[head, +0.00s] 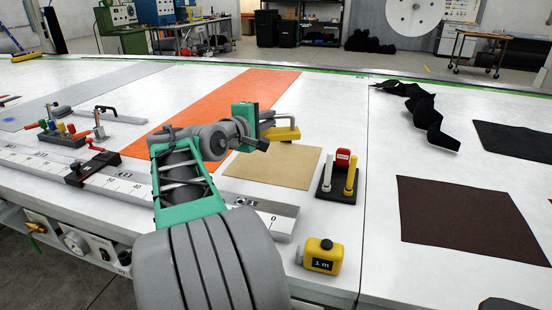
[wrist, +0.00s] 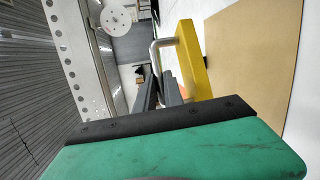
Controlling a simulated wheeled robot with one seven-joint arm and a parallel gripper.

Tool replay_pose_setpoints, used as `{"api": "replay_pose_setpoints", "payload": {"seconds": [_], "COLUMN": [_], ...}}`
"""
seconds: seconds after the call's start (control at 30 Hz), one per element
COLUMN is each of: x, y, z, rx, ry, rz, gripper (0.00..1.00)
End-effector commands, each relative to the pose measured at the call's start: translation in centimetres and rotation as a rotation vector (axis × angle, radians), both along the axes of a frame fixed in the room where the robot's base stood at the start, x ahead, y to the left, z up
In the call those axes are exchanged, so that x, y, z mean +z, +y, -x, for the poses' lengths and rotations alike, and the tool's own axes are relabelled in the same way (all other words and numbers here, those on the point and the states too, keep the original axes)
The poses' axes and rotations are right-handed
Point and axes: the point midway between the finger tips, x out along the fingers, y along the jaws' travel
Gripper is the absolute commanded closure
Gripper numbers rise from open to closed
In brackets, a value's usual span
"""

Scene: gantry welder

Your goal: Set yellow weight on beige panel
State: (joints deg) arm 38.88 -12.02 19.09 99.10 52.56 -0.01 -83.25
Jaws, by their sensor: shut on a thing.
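The yellow weight (head: 283,133) is a flat yellow block with a bent metal handle. My gripper (head: 268,121) is shut on this handle, at the far edge of the beige panel in the head view. In the wrist view the dark fingers (wrist: 162,92) close on the handle, and the yellow block (wrist: 193,62) hangs beside the beige panel (wrist: 245,60). The beige panel (head: 272,168) lies flat on the white table. I cannot tell whether the weight touches the panel or is just above it.
An orange strip (head: 250,90) lies left of the panel. A dark stand with red and yellow pieces (head: 338,185) is close on its right. A yellow tape measure (head: 320,256) sits at the front. A ruler rail (head: 270,215) runs along the near edge.

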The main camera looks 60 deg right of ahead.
Motion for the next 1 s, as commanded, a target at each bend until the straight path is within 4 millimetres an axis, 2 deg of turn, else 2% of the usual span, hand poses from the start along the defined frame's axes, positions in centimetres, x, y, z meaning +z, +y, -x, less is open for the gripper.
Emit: {"api": "replay_pose_setpoints", "payload": {"seconds": [0.1,0.2,0.27,0.6,0.8,1.0], "x": [0.7,0.5,0.1,-3.7,-7.4,-8.8], "y": [-0.7,-1.5,-2.3,-9.4,-12.0,-13.1], "z": [1.5,1.6,1.2,-2.5,-3.9,-4.5], "rx": [-0.028,-0.035,-0.037,-0.036,-0.034,-0.034], "ry": [-0.006,-0.004,-0.002,-0.002,-0.003,-0.004], "rz": [0.005,0.004,0.003,0.004,0.004,0.007], "gripper": [1.00,1.00,1.00,1.00,1.00,1.00]}}
